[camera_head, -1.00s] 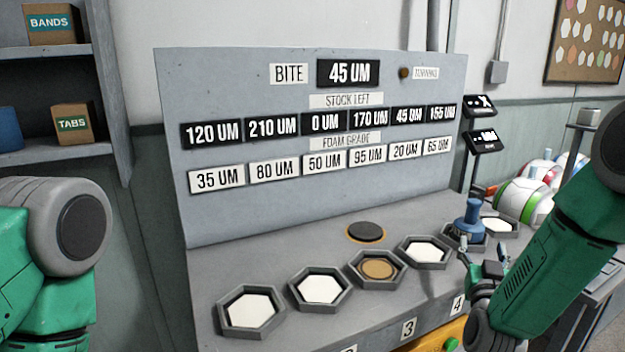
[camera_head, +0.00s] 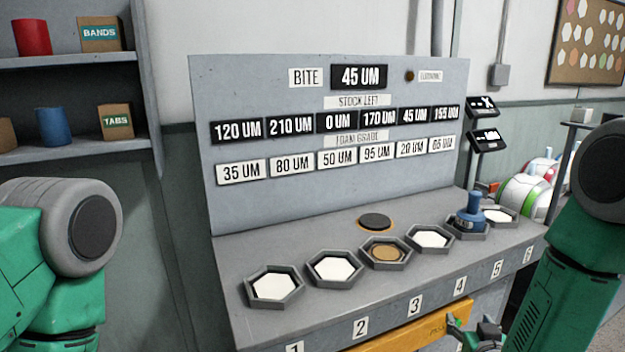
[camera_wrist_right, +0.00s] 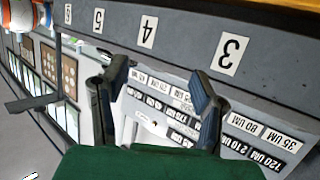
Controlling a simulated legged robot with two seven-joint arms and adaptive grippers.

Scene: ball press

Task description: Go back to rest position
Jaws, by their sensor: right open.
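My right gripper (camera_head: 478,335) is low at the bottom right of the head view, in front of the grey bench front (camera_head: 300,320). In the right wrist view its two fingers (camera_wrist_right: 158,95) are spread apart with nothing between them. A blue knobbed tool (camera_head: 471,212) stands upright in the hexagonal tray above label 5, apart from the gripper. My left arm shows at the left edge of the head view, but its gripper is out of view.
Several hexagonal trays (camera_head: 272,287) line the bench, most with white pads and one with a tan disc (camera_head: 386,254). A sign panel (camera_head: 340,200) stands at the back. A yellow panel (camera_head: 405,333) is below the bench edge. Shelves (camera_head: 70,58) are at left.

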